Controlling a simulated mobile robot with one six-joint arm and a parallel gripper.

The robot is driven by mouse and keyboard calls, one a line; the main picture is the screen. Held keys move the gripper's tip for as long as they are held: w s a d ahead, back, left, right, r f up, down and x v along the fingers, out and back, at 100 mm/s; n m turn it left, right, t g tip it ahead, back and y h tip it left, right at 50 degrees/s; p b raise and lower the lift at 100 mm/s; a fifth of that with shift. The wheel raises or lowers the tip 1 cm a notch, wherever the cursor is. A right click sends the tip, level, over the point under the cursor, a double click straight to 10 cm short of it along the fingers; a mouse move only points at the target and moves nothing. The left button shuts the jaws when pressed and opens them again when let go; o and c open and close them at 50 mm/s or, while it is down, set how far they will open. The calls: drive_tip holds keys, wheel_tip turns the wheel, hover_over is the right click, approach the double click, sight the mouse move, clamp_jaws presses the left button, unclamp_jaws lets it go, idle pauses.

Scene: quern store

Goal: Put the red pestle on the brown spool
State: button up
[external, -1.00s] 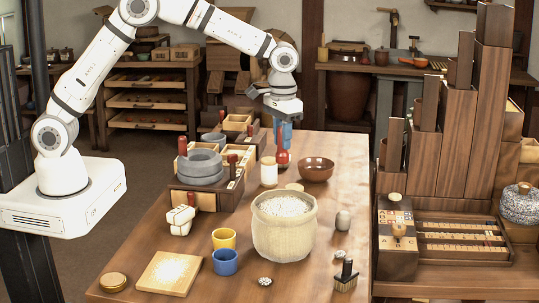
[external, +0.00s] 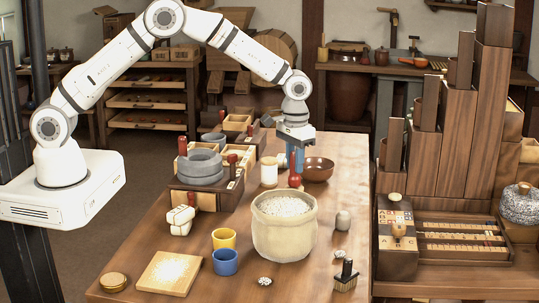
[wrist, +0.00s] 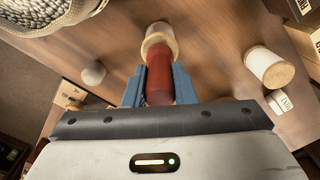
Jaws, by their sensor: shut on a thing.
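The red pestle (external: 295,180) hangs upright between the blue fingers of my gripper (external: 295,162), which is shut on it. It also shows in the wrist view (wrist: 159,82) between the two fingers (wrist: 158,88). The pestle's lower end is over a wooden spool with a pale rim (wrist: 147,42), which I take to be the brown spool. In the external view the large pot hides most of this spool. I cannot tell whether the pestle touches it.
The cream pot of grain (external: 284,235) stands just in front. A white spool with wooden ends (external: 269,172) stands to the left, a brown bowl (external: 318,170) behind to the right. A grey stone (external: 342,220) lies right of the pot. A stone quern (external: 200,168) stands further left.

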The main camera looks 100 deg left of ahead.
drive_tip(key=shift+f, duration=0.3)
drive_tip(key=o, duration=1)
drive_tip(key=shift+r, duration=0.1)
wheel_tip(320, 180, up, 12)
drive_tip(key=shift+f+b, duration=0.15)
drive_tip(key=shift+b, duration=0.45)
drive_tip(key=shift+s+d+r, duration=0.1)
drive_tip(key=shift+d+r, duration=0.05)
drive_tip(key=shift+r, duration=0.25)
drive_tip(key=s+d+r+m+t, duration=0.1)
drive_tip(key=s+d+r+m, duration=0.2)
drive_tip(key=s+d+r, duration=0.35)
drive_tip(key=s+d+r+m+t, duration=0.15)
drive_tip(key=s+d+r, duration=0.25)
drive_tip(key=s+d, duration=0.5)
drive_tip(key=s+d+f+m, duration=0.1)
drive_tip(key=s, duration=0.6)
drive_tip(key=s+d+f+m, duration=0.1)
drive_tip(key=s+m, duration=0.1)
drive_tip(key=s, duration=0.4)
drive_tip(key=s+d+f+m, duration=0.1)
drive_tip(key=s+f, duration=0.1)
drive_tip(key=s, duration=0.5)
drive_tip(key=shift+s+d+m+t, duration=0.2)
drive_tip(key=shift+s+m+t, duration=0.05)
drive_tip(key=shift+s, duration=0.1)
